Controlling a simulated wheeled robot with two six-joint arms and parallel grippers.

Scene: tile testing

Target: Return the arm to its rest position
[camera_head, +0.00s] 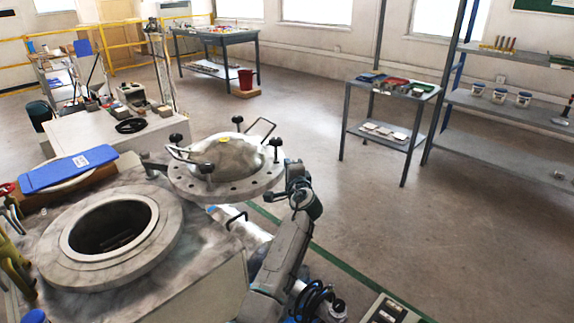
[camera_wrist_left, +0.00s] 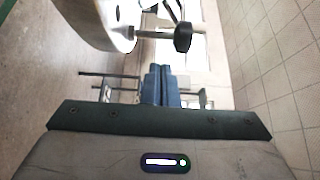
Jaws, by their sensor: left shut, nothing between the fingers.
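My left arm rises from the bottom middle of the head view. My left gripper (camera_head: 294,166) is small and dark there, close beside the right edge of the round metal lid (camera_head: 222,170); I cannot tell whether they touch. In the left wrist view the blue fingers of the gripper (camera_wrist_left: 165,70) are together with nothing between them. The lid's pale rim (camera_wrist_left: 100,22) and a black knob (camera_wrist_left: 183,37) show above the fingers. The lid is swung aside from the round opening of the grey vessel (camera_head: 108,228), which is uncovered. My right gripper is not in view.
A blue pad (camera_head: 68,168) lies behind the opening. A small grey table (camera_head: 390,90) with trays and a shelf rack (camera_head: 500,110) with jars stand at the right. A work table (camera_head: 215,36) stands at the back. The floor between them is clear.

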